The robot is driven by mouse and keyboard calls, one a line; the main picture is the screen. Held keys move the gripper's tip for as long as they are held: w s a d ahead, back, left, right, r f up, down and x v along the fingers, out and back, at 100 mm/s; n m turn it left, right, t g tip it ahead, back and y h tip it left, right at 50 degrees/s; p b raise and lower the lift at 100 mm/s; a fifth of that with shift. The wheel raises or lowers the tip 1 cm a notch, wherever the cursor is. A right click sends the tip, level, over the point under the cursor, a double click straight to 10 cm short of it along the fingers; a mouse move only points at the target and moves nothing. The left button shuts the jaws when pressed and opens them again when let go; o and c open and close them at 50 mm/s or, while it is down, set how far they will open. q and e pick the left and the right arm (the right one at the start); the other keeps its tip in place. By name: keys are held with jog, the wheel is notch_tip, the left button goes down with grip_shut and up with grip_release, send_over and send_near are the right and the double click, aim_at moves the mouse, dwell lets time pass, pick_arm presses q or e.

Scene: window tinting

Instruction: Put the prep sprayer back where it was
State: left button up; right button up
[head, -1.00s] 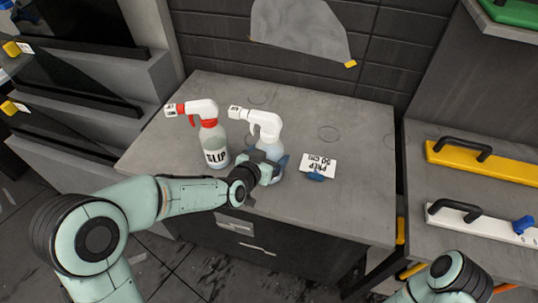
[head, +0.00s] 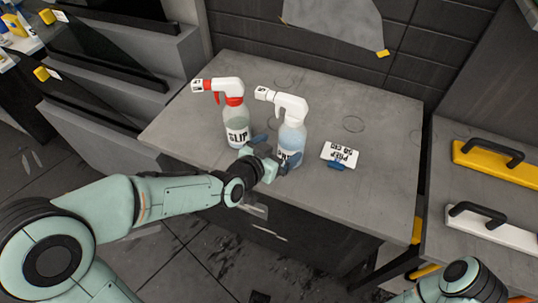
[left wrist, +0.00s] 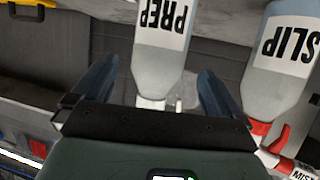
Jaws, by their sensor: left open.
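The prep sprayer (head: 291,138), a clear bottle with bluish liquid and a white spray head, stands upright on the grey counter (head: 380,190). It also shows upside down in the left wrist view (left wrist: 160,55). My left gripper (head: 274,152) is open at the near side of the bottle. In the left wrist view its two blue fingers (left wrist: 160,90) stand apart on either side of the bottle, with gaps. The fingers partly hide the bottle's lower label in the head view. My right gripper is out of view.
The slip sprayer (head: 236,125), with a red and white head, stands just left of the prep sprayer. A white card (head: 340,153) reading PREP 50 CM lies to the right with a blue piece by it. Faint rings mark the counter; its right side is clear.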

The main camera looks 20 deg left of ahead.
pick_arm(q)
jog(key=shift+v, duration=2.1)
